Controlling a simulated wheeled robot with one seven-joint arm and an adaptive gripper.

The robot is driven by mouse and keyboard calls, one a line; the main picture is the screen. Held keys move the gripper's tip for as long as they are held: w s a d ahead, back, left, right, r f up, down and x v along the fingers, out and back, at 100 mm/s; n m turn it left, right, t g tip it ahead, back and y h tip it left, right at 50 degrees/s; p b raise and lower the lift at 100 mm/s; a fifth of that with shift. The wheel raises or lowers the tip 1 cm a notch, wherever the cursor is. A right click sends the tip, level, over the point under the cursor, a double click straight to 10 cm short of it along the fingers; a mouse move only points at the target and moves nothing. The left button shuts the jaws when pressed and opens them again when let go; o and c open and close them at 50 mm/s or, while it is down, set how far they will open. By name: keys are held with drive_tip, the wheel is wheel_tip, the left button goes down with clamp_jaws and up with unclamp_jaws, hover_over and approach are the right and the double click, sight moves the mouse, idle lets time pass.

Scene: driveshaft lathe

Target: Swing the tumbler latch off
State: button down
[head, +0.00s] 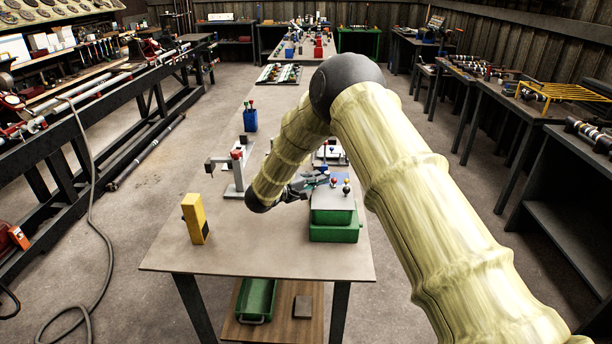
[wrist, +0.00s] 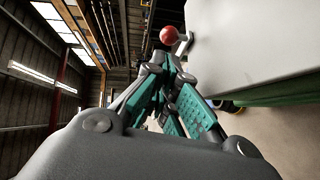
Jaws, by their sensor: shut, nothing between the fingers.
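A grey box with a green base (head: 334,217) stands near the front right of the table. Small ball knobs (head: 346,182) stand on its top. In the wrist view a red ball knob (wrist: 169,35) sits on a short grey lever (wrist: 184,44) beside a pale grey face (wrist: 250,45). This lever may be the tumbler latch; I cannot tell for sure. My gripper (head: 309,184) is at the box's upper left in the head view. In the wrist view my gripper (wrist: 163,62) is shut and empty, its fingertips just short of the red knob. Whether they touch it is unclear.
A yellow block (head: 194,219) stands on the table (head: 270,255) at the front left. A grey stand (head: 235,178) and a blue holder (head: 250,121) are behind it. The front middle of the table is clear. A green bin (head: 256,299) is on the lower shelf.

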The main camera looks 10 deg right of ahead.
drive_tip(key=shift+s+d+f, duration=0.1)
drive_tip(key=shift+d+f, duration=0.05)
drive_tip(key=shift+d, duration=0.3)
